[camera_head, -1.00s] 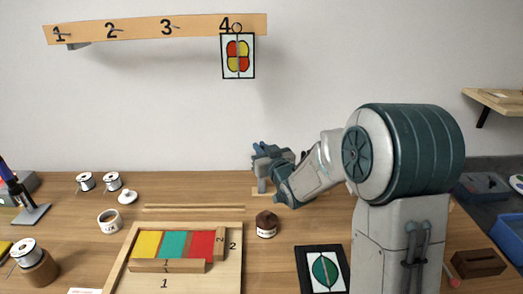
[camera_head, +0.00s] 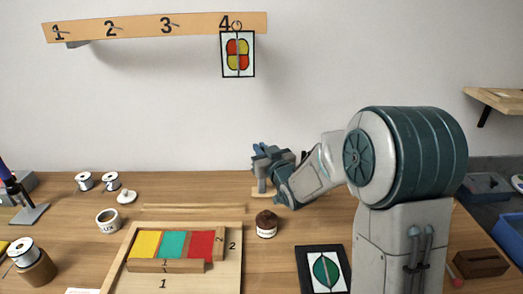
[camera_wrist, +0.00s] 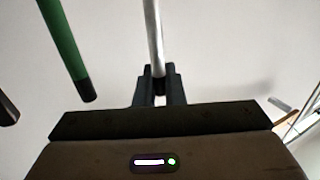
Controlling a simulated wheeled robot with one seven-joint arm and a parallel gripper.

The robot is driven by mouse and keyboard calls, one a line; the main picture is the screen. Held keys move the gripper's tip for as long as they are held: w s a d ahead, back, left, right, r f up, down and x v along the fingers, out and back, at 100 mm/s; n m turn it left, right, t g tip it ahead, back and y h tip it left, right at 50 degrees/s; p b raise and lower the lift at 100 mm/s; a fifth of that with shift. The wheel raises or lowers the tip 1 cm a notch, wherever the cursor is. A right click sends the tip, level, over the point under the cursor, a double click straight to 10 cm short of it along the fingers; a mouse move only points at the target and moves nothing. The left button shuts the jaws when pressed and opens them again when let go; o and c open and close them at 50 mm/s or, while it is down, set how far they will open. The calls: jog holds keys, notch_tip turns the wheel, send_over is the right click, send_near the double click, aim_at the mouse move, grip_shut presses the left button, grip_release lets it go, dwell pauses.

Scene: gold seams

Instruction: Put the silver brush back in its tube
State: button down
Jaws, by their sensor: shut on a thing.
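My gripper (camera_wrist: 157,92) is shut on a slim silver rod, taken to be the silver brush (camera_wrist: 154,35), which runs up out of the top of the wrist view. A green rod with a dark end (camera_wrist: 68,48) stands to the left of it, apart from the fingers. In the head view my gripper (camera_head: 262,182) is over the back of the table, left of my forearm, and the brush cannot be made out there. I cannot identify the brush's tube in either view; my arm hides part of the table's back.
A brown-lidded jar (camera_head: 266,225) stands in front of my gripper. A wooden frame with coloured glass (camera_head: 240,262) lies to the left, and a dark-framed panel (camera_head: 305,268) to the right of the jar. A numbered rail (camera_head: 140,30) is on the wall. A dark end (camera_wrist: 6,108) shows at the wrist view's left edge.

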jog(key=shift+f+b, duration=0.9)
jog(key=shift+b, duration=0.05)
jog(key=c, duration=1)
grip_release()
jog(key=shift+o, duration=0.2)
jog(key=shift+r, duration=0.1)
jog(key=shift+r+p, duration=1.6)
jog(key=shift+r, duration=1.85)
